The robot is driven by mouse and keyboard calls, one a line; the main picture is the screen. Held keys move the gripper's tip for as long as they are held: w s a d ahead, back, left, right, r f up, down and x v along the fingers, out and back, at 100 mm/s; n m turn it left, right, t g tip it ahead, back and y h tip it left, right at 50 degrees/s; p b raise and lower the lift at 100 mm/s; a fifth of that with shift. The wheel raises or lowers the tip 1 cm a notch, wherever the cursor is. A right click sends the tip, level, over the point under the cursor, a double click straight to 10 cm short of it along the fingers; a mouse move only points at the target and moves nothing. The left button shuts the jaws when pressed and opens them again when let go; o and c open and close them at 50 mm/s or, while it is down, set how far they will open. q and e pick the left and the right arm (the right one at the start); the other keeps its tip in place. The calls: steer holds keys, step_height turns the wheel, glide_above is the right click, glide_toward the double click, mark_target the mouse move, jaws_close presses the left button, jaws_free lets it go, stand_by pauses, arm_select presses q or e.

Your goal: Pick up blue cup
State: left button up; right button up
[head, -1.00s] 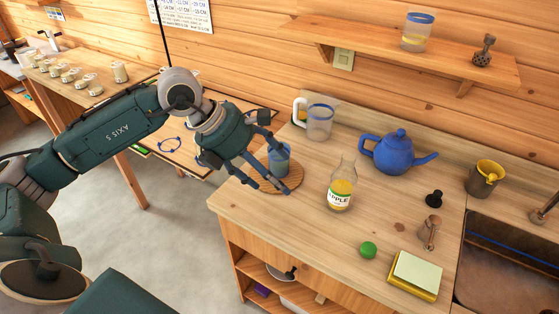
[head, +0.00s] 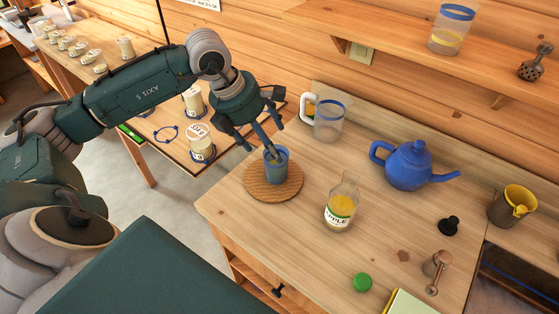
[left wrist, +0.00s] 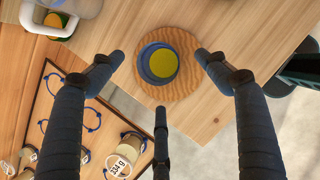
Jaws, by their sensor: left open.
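The blue cup (head: 279,172) stands upright on a round wooden board (head: 262,191) near the counter's left end. Something yellow shows inside it in the left wrist view (left wrist: 146,63). My left gripper (head: 263,139) is open above the cup, its fingers pointing down; one finger crosses the cup's rim in the head view. In the left wrist view, two fingertips of the gripper (left wrist: 159,62) lie apart on either side of the cup, with a third finger below it. Nothing is held. Whether any finger touches the cup I cannot tell. My right gripper is not in view.
A juice bottle (head: 341,204) stands right of the board, and a clear pitcher (head: 329,122) behind it. A blue teapot (head: 408,168) is farther right. A green ball (head: 362,282) lies near the front. A lower table (head: 178,139) with labelled jars is at left.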

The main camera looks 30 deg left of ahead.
mark_target(276, 166)
arm_select(q)
steer(key=p+x, duration=0.3)
steer(key=x, duration=0.3)
steer(key=shift+w+a+f, duration=0.1)
steer(key=shift+w+f, duration=0.05)
steer(key=shift+f, duration=0.25)
steer(key=shift+w+f, duration=0.1)
steer(key=shift+f, duration=0.35)
steer(key=c, duration=1.2)
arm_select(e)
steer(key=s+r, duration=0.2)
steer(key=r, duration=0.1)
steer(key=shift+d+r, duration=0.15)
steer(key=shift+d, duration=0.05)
